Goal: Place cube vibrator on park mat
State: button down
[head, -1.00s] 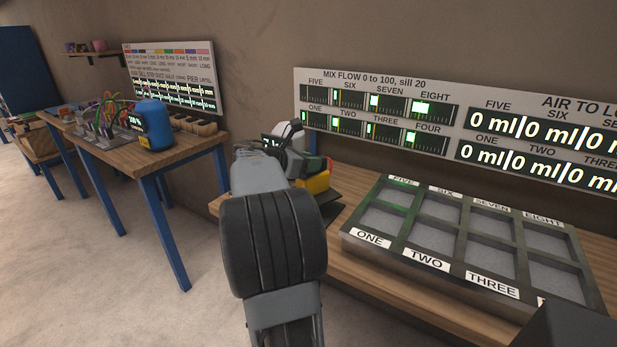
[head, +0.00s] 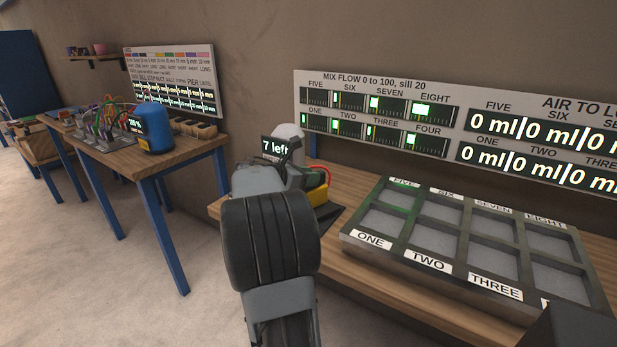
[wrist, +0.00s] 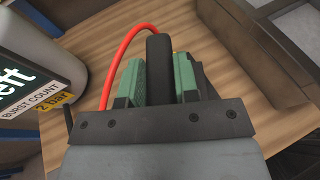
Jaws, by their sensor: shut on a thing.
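My gripper (wrist: 159,82) has its two green fingers shut on a black upright part, which I take to be the cube vibrator (wrist: 158,62). A red hose loops beside it on the left. In the head view my gripper (head: 300,174) is over the bench's left end, with its fingers mostly hidden by my arm. A yellow block (head: 318,193) shows just beyond my wrist; I cannot tell whether it belongs to the vibrator. A dark flat mat, likely the park mat (head: 329,217), lies on the wood there, partly hidden. Contact between vibrator and mat is not visible.
A white rounded unit (head: 288,131) with a "7 left" display (head: 276,147) stands close behind my gripper. A metal tray of numbered compartments (head: 404,249) is to the right. Bare wood (head: 385,291) runs along the front. Another table (head: 150,167) stands left.

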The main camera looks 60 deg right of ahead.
jog(key=c, duration=1.3)
grip_release()
jog(key=shift+f, duration=0.15)
jog(key=o, duration=0.4)
jog(key=shift+o, duration=0.2)
jog(key=shift+r, duration=0.35)
jog(key=p+v, duration=0.2)
jog(key=v, duration=1)
jog(key=s+a+f+m+t+y, duration=0.1)
jog(key=a+f+m+t+y, duration=0.2)
jog(key=a, duration=0.8)
jog(key=s+a+f+m+t+y, duration=0.2)
jog(key=a+f+m+y, duration=0.4)
jog(key=a, duration=0.4)
jog(key=s+a+f+m+t+y, duration=0.2)
jog(key=a+f, duration=0.4)
jog(key=a, duration=0.5)
jog(key=m+t+y, duration=0.1)
jog(key=m+y, duration=0.1)
jog(key=shift+s+a+f+m+t, duration=0.2)
jog(key=shift+s+a+m+t, duration=0.1)
jog(key=shift+t, duration=0.1)
